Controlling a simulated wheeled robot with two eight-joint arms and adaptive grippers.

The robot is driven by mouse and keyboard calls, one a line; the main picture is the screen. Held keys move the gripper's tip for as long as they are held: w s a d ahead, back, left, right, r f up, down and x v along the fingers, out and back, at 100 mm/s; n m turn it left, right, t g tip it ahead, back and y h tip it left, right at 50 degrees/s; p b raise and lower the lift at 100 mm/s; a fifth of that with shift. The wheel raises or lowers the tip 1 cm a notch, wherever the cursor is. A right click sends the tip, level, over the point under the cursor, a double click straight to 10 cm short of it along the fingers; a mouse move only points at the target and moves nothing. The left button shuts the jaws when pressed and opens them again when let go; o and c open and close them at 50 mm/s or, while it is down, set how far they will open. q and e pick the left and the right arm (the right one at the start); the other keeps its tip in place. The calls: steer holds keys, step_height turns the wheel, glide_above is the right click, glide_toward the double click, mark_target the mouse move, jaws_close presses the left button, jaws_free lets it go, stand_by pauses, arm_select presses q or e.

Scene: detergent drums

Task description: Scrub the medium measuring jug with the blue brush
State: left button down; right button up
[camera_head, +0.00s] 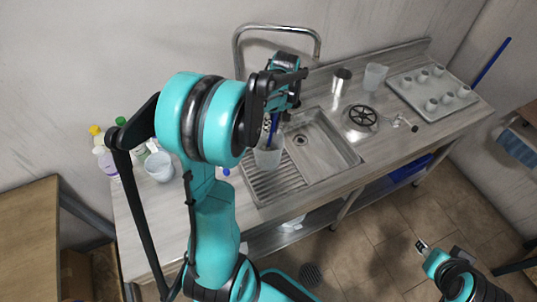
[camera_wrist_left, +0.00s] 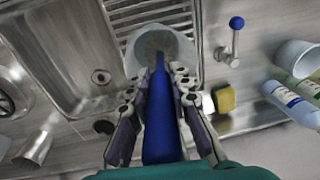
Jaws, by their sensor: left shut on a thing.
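My left gripper (camera_head: 276,108) is shut on the blue brush (camera_wrist_left: 160,115), whose handle runs between its two fingers (camera_wrist_left: 163,105) in the left wrist view. The brush points down, and its bristle end is inside a translucent jug (camera_wrist_left: 136,57). In the head view this jug (camera_head: 268,158) stands at the sink's ribbed drainboard, below the gripper, with the blue handle (camera_head: 273,128) at its mouth. Whether the bristles touch the jug's wall is unclear. Another translucent jug (camera_head: 375,77) stands at the back right of the counter.
The sink basin (camera_head: 325,140) is empty. A metal cup (camera_head: 341,80), a strainer (camera_head: 362,117) and a tray of small cups (camera_head: 433,90) are to the right. A white tub (camera_head: 159,167) and bottles stand left. A yellow sponge (camera_wrist_left: 224,98) lies near the jug.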

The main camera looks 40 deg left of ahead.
arm_select(q)
steer(key=shift+r+p, duration=4.9)
steer(key=shift+r, duration=2.1)
steer(key=shift+r+p, duration=1.45)
steer(key=shift+r, duration=0.65)
steer(key=shift+f, duration=0.1)
steer(key=shift+d, duration=0.1)
